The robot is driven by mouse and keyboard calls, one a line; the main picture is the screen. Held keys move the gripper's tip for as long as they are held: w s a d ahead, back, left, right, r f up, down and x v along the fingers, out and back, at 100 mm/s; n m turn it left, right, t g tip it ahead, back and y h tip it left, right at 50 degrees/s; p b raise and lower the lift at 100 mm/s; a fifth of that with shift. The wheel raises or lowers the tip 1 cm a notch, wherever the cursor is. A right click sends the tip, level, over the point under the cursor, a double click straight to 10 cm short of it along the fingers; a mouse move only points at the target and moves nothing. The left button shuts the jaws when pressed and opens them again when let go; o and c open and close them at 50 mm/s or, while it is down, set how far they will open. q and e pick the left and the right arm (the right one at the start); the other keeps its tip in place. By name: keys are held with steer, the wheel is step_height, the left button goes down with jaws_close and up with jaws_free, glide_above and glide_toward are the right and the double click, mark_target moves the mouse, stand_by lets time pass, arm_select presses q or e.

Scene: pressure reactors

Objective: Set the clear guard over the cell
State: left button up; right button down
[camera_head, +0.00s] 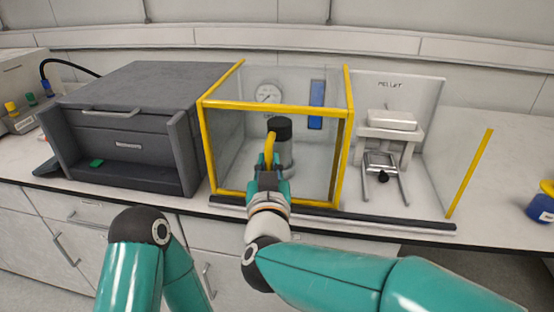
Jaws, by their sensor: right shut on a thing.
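The clear guard (300,107) is a see-through box with yellow edges, upright in the middle of the bench. The cell (282,129), a grey cylinder with a black cap, shows through its front panel, with the guard appearing around it. My right gripper (268,168) is in front of the guard, shut on its upright yellow handle (269,145), and hides part of the cell's lower body. The guard's lower front edge lies close behind a black strip; I cannot tell whether it rests fully on the bench. My left arm shows at lower left; its gripper is not in view.
A dark grey cabinet (128,125) stands close on the guard's left. A white pellet press (388,130) stands on its right, beside a clear panel with a yellow edge (470,172). A black strip (390,220) runs along the bench front. A blue jar (541,207) is far right.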

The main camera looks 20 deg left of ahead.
steer(key=shift+a+r, duration=0.15)
steer(key=shift+a, duration=0.5)
steer(key=c, duration=1.1)
jaws_free()
steer(key=shift+a, duration=0.15)
steer(key=shift+c, duration=0.2)
steer(key=shift+s, duration=0.1)
steer(key=shift+f, duration=0.2)
